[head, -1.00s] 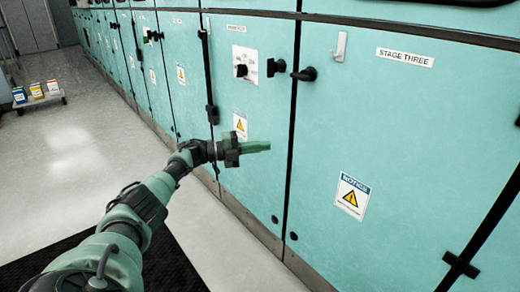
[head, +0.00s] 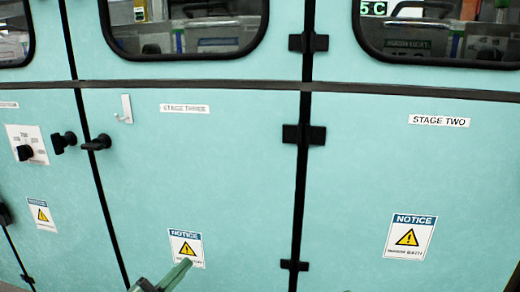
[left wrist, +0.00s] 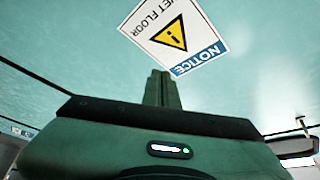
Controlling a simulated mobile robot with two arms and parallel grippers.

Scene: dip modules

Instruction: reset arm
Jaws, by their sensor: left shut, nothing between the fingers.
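My left gripper (head: 176,276) shows at the bottom edge of the head view, its green fingers together and empty. It points up and to the right, in front of the lower part of the STAGE THREE door (head: 190,170). In the left wrist view, the shut fingers (left wrist: 161,90) point at the teal panel, just below a notice sticker (left wrist: 174,34) with a yellow triangle. I cannot tell whether the fingertips touch the panel. My right gripper is in neither view.
A black rotary switch (head: 25,153), dark handles (head: 97,142) and a pale hook (head: 124,109) stick out at the left. The STAGE TWO door (head: 410,180) is at the right. Black hinges (head: 304,135) line the seam between the doors. Windows (head: 185,27) run along the top.

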